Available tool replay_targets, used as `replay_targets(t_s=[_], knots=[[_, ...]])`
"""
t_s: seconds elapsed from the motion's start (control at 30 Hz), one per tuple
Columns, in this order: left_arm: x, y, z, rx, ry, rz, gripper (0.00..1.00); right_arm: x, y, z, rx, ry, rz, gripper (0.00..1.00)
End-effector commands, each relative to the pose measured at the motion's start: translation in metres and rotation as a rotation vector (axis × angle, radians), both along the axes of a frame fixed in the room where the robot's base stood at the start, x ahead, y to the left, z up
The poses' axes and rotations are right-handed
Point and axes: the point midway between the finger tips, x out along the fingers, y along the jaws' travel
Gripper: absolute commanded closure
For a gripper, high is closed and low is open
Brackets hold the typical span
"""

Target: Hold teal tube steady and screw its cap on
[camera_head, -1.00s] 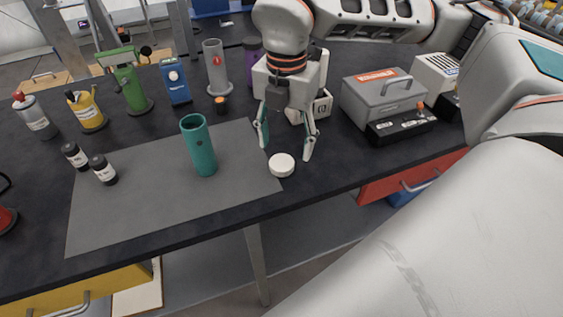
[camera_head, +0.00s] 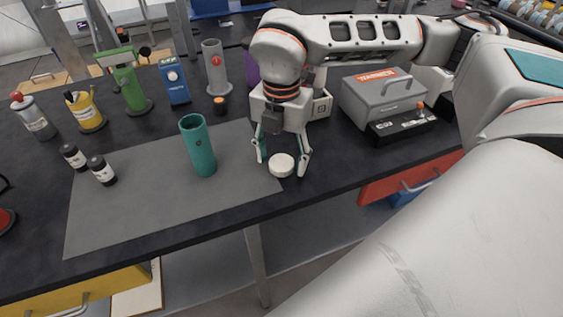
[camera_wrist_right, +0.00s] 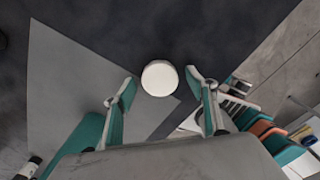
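The teal tube (camera_head: 203,155) stands upright and open-topped on the grey mat (camera_head: 120,215) in the head view. A round white cap (camera_head: 281,165) lies flat at the mat's right edge; it also shows in the right wrist view (camera_wrist_right: 159,78). My right gripper (camera_head: 281,170) is open, with its fingers on either side of the cap in the head view. In the right wrist view my right gripper (camera_wrist_right: 161,80) shows its two fingertips apart, with the cap between and slightly beyond them. I see no contact with the cap. My left gripper is not in view.
Two small dark bottles (camera_head: 102,171) stand on the mat's left part. Several bottles and stands, among them a green stand (camera_head: 134,95) and a blue box (camera_head: 174,81), line the back. A grey toolbox (camera_head: 382,97) stands at the right. The table's front edge is close to the cap.

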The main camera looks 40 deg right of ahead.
Motion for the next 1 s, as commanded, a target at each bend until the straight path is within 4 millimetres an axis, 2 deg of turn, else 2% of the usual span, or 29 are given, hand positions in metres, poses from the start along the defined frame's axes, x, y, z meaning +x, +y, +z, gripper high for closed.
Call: replay_targets(t_s=[0.03,0.1,0.47,0.63,0.77,0.87,1.0], knots=[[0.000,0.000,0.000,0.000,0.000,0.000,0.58,0.000,0.000,0.000,0.000,0.000,0.000,0.57],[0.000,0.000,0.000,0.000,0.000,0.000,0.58,0.000,0.000,0.000,0.000,0.000,0.000,0.72],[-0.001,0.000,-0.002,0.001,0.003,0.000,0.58,0.000,0.000,0.001,0.000,0.000,0.000,0.72],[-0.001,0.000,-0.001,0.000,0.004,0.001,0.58,0.001,0.000,0.010,0.000,-0.002,0.000,0.72],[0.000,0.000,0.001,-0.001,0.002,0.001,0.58,0.001,0.000,0.026,0.001,-0.004,-0.001,0.72],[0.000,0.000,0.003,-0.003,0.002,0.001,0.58,0.001,0.000,0.045,0.000,-0.006,-0.001,0.72],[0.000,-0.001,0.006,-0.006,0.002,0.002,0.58,0.002,0.001,0.083,0.001,-0.009,0.000,0.72]])
